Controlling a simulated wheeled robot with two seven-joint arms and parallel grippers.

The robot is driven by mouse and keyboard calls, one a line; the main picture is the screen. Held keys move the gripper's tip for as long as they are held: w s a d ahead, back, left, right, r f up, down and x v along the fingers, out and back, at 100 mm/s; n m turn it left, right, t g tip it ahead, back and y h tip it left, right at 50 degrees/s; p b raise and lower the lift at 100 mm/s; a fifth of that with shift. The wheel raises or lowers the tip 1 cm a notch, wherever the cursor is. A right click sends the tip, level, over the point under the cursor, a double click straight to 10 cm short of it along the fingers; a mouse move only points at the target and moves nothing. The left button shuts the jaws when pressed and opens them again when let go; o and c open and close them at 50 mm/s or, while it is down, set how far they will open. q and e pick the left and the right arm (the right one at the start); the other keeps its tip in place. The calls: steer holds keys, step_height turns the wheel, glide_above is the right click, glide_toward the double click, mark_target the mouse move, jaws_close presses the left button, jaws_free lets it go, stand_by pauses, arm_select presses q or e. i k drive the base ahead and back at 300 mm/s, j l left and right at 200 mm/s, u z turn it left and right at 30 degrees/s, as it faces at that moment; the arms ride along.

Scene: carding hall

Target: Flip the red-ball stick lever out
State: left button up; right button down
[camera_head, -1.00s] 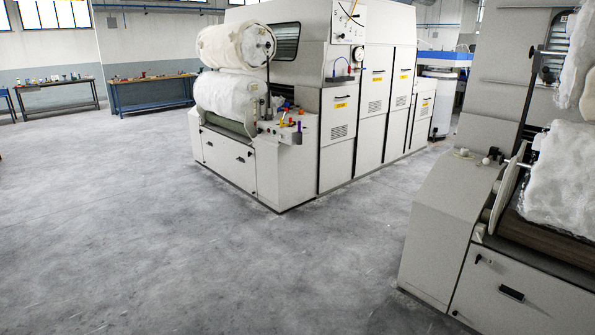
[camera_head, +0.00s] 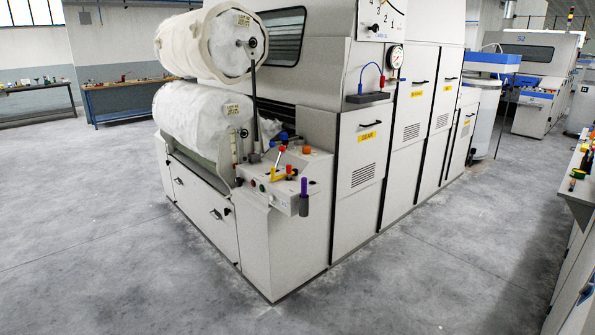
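The red-ball stick lever appears to be the small red ball on a short stick (camera_head: 282,150) on the control ledge (camera_head: 318,164) at the front corner of the large white carding machine (camera_head: 341,60). Its stick leans slightly, and a yellow part (camera_head: 274,174) sits at its lower end. It is small, so its exact position setting cannot be told. Neither of my grippers is in view, and nothing touches the lever.
Near the lever are an orange knob (camera_head: 307,150), a purple handle (camera_head: 304,186), a blue part (camera_head: 283,137) and a tall dark rod (camera_head: 254,100). Two white rolls (camera_head: 195,115) are on the left. A bench (camera_head: 582,190) stands at right. The floor (camera_head: 110,240) in front is clear.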

mark_target(281, 149)
steer(key=i+u, duration=0.1)
steer(key=i, duration=0.45)
steer(key=i+l, duration=0.1)
steer(key=i, duration=0.4)
steer(key=i+l+u, duration=0.15)
steer(key=i, duration=0.4)
steer(key=i+u, duration=0.1)
steer(key=i, duration=0.4)
steer(key=i+l+u, duration=0.1)
steer(key=i+l, duration=0.15)
steer(key=i, duration=0.3)
steer(key=i+l+u, duration=0.15)
steer(key=i, duration=0.15)
steer(key=i+l+u, duration=0.15)
steer(key=i, duration=0.15)
